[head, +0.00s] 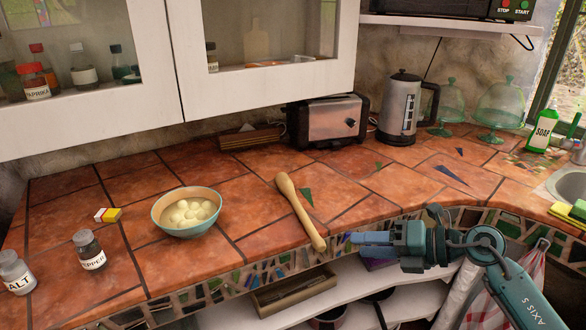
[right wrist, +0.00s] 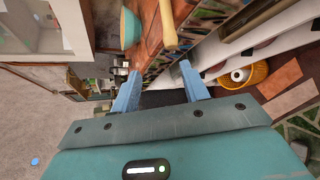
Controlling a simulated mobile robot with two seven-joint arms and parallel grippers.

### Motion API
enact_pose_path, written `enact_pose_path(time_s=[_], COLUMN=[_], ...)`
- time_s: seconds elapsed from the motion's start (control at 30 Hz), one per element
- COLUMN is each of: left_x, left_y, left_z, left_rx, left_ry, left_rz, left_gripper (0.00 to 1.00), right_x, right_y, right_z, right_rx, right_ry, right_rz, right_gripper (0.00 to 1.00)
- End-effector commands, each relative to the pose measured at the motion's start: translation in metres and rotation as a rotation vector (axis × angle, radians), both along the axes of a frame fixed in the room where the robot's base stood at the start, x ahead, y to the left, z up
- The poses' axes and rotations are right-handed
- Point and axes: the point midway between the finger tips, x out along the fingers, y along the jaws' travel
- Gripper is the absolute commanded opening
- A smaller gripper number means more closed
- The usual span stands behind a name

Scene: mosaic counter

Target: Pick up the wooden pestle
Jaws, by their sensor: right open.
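The wooden pestle (head: 301,212) lies on the tiled counter (head: 245,200), its rounded thick end toward the wall and its other end at the counter's front edge. Its light wooden end also shows at the top of the right wrist view (right wrist: 167,26), beyond the fingertips. My right gripper (head: 356,238) is open and empty at the counter's front edge, to the right of the pestle and apart from it. Its two blue fingers stand spread in the right wrist view (right wrist: 161,78). My left gripper is not in view.
A bowl of pale round pieces (head: 168,218) stands left of the pestle. Salt (head: 17,272) and pepper (head: 90,250) jars stand further left. A toaster (head: 325,122) and kettle (head: 402,107) stand at the back. Open shelves (head: 340,290) lie below the edge. Counter around the pestle is clear.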

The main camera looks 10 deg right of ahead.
Motion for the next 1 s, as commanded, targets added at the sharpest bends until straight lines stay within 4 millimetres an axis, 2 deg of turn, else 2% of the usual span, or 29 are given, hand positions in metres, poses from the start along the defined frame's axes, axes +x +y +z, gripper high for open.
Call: enact_pose_path(time_s=[0.03,0.13,0.23,0.5,0.8,1.0], left_x=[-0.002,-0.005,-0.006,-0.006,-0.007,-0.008], left_y=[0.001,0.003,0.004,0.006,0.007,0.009], left_z=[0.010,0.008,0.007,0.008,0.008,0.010], left_rx=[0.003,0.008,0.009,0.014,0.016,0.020], left_ry=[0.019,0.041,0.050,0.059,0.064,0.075], left_rz=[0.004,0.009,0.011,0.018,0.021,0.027], left_gripper=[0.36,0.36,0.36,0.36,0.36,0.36], right_x=[0.006,0.012,0.019,0.047,0.062,0.077], right_y=[-0.012,-0.026,-0.025,0.011,0.029,0.052], right_z=[0.015,0.018,0.014,-0.008,-0.021,-0.033], right_rx=[-0.047,-0.105,-0.124,-0.122,-0.123,-0.120], right_ry=[0.001,0.009,0.013,0.012,0.012,0.012], right_rz=[-0.015,-0.037,-0.044,-0.043,-0.043,-0.043], right_gripper=[0.45,0.45,0.45,0.45,0.45,0.45])
